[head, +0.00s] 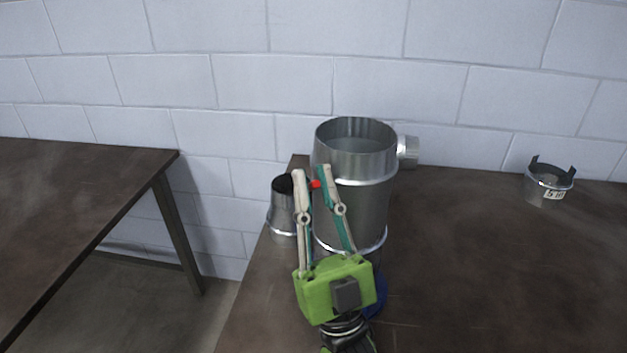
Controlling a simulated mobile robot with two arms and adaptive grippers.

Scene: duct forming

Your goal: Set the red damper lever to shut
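A large grey metal duct cylinder (365,205), open at the top, stands upright on the brown table. A small red piece, the visible part of the red damper lever (316,184), shows at the duct's left side. The rest of the lever is hidden, so I cannot read its setting. My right gripper (311,172), green with pale fingers, reaches up in front of the duct. Its fingers are apart, with the red piece between them, close to the right finger. I cannot tell whether they touch it. My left gripper is not in view.
A smaller metal duct piece (281,212) stands just left of the duct. A short metal collar (549,186) with a label and dark prongs sits at the far right. A blue object (379,296) is partly hidden behind my gripper. The table's right side is mostly clear.

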